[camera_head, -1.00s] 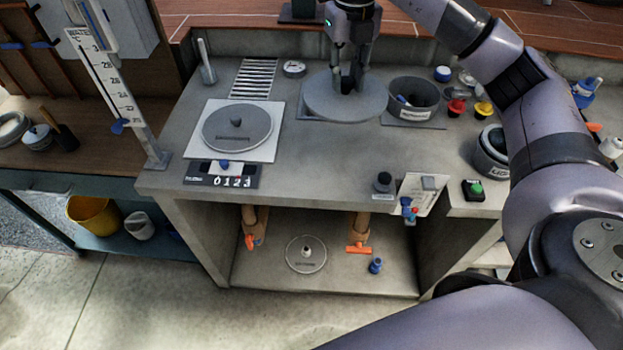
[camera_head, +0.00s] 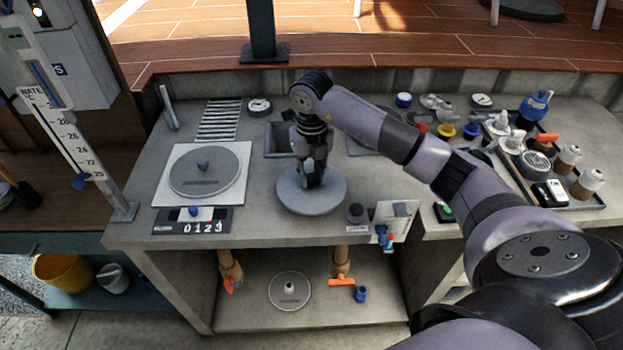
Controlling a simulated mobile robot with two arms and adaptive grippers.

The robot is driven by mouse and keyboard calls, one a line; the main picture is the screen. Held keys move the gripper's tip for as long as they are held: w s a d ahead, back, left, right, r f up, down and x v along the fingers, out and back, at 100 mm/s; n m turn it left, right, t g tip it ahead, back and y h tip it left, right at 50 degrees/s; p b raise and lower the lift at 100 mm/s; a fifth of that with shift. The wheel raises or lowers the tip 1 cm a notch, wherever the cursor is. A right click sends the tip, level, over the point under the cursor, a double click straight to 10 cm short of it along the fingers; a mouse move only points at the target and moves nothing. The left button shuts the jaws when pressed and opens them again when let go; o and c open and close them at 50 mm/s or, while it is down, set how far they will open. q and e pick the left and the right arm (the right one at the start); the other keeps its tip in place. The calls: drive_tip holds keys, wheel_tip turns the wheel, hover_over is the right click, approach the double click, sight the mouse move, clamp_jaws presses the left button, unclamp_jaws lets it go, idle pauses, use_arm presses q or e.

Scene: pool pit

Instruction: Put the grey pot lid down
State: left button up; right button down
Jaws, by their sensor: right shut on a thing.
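A round grey pot lid (camera_head: 312,203) is under my right gripper (camera_head: 313,180), near the front edge of the grey counter. My right gripper points down and is shut on the middle of the lid; the fingers hide the knob. The lid looks level, but I cannot tell if it touches the counter or hangs just above it. A similar grey round lid (camera_head: 205,172) with a dark knob lies on a white square plate at the left. My left gripper is not in view.
A square opening (camera_head: 280,140) lies behind the lid. Another round lid (camera_head: 290,290) lies on the lower shelf.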

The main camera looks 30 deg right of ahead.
wheel_tip(320, 180, down, 2)
drive_tip(key=shift+f, duration=0.4)
drive_tip(key=c, duration=1.3)
unclamp_jaws()
drive_tip(key=shift+c, duration=0.2)
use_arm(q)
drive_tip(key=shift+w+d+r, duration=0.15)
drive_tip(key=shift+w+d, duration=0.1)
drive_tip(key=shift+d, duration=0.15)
use_arm(e)
drive_tip(key=shift+r, duration=0.1)
